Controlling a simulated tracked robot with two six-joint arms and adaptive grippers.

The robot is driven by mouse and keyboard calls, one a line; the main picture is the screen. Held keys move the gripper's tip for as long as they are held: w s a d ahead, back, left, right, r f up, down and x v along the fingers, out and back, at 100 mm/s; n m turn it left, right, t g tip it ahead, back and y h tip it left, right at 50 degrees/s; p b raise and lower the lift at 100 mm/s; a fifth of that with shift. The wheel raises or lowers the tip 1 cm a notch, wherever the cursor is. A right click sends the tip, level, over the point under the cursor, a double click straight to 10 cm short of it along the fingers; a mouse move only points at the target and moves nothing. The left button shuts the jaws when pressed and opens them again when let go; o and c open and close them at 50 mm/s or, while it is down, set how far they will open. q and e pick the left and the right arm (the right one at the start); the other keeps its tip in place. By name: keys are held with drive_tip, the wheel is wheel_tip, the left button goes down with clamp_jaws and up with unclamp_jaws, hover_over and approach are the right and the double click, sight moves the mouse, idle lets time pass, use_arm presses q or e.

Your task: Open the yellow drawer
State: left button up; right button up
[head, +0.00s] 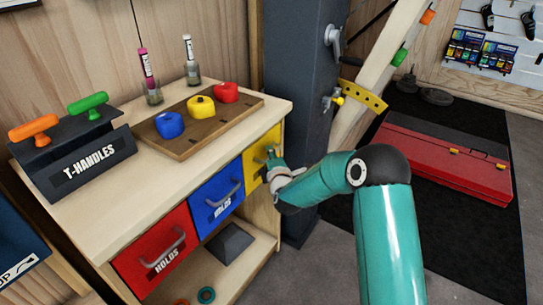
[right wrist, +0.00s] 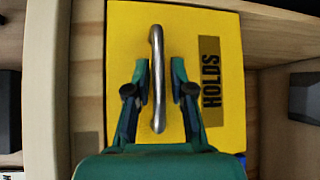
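The yellow drawer (head: 254,165) is at the right end of a row of drawers in a wooden cabinet and looks closed. In the right wrist view the yellow drawer front (right wrist: 205,22) fills the middle, with a "HOLDS" label and a metal bar handle (right wrist: 157,75). My right gripper (right wrist: 161,75) is open, with one finger on each side of the handle; I see gaps between fingers and bar. In the head view my right gripper (head: 275,160) is at the drawer front and hides its handle. My left gripper is not in view.
The blue drawer (head: 222,200) and red drawer (head: 150,245) sit to the left, both looking closed. The cabinet top (head: 120,195) bears a T-handles rack (head: 75,150) and a wooden board (head: 180,148) with colored holds. A dark post (head: 295,100) stands right beside the cabinet.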

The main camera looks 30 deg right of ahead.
drive_tip(key=c, duration=0.4)
clamp_jaws()
drive_tip(key=shift+s+f, duration=0.1)
drive_tip(key=shift+f, duration=0.05)
